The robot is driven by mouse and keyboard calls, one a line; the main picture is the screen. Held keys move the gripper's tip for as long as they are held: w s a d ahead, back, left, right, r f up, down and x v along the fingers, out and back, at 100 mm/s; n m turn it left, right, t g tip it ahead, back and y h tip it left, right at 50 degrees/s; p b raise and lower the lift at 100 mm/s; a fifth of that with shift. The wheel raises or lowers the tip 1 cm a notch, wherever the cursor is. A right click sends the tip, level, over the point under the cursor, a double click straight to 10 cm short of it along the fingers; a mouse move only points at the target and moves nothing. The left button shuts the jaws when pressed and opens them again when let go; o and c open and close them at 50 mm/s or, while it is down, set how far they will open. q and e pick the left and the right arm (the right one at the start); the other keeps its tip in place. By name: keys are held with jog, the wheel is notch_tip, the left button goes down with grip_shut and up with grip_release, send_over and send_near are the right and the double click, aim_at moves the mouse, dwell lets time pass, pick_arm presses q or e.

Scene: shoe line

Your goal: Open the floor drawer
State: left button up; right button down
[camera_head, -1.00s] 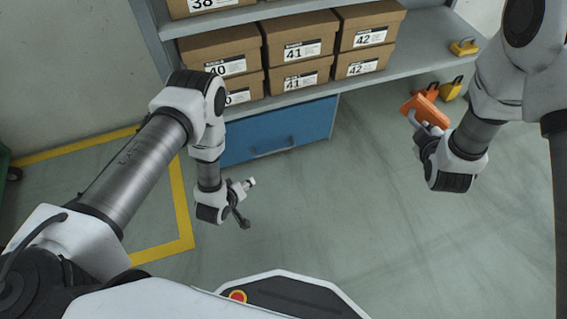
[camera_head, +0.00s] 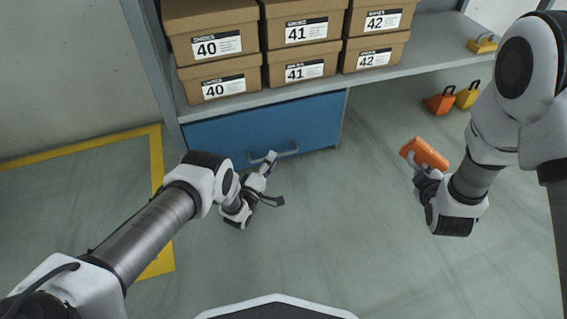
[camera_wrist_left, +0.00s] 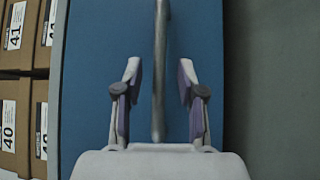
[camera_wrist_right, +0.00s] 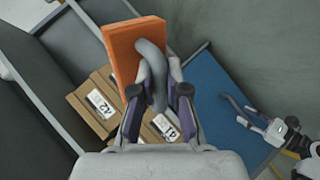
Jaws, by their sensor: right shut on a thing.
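The blue floor drawer (camera_head: 310,125) sits under the lowest shelf, and its front looks shut. Its grey bar handle (camera_head: 285,154) runs across the front. My left gripper (camera_head: 266,168) is at the handle. In the left wrist view, the handle (camera_wrist_left: 160,50) stands between the two spread fingers of the left gripper (camera_wrist_left: 160,85), with a gap on each side. My right gripper (camera_wrist_right: 158,95) is shut on the grey loop of an orange block (camera_wrist_right: 131,50), held out at the right, away from the drawer (camera_wrist_right: 213,90).
Shoe boxes (camera_head: 303,30) stand stacked on the shelf (camera_head: 440,50) above the drawer. An orange block (camera_head: 441,103) and a yellow block (camera_head: 468,95) stand on the floor right of the drawer; another yellow block (camera_head: 483,43) is on the shelf. The floor before the drawer is clear.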

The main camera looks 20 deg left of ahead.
pick_arm(q)
jog(key=shift+w+d+f, duration=0.1)
jog(key=shift+w+d, duration=0.05)
jog(key=shift+w, duration=0.55)
pick_arm(e)
jog(key=shift+f, duration=0.55)
pick_arm(q)
jog(key=shift+w+r, duration=0.2)
jog(key=shift+w, duration=0.15)
grip_shut()
jog(key=shift+s+d, duration=0.1)
pick_arm(e)
jog(key=shift+r, duration=0.1)
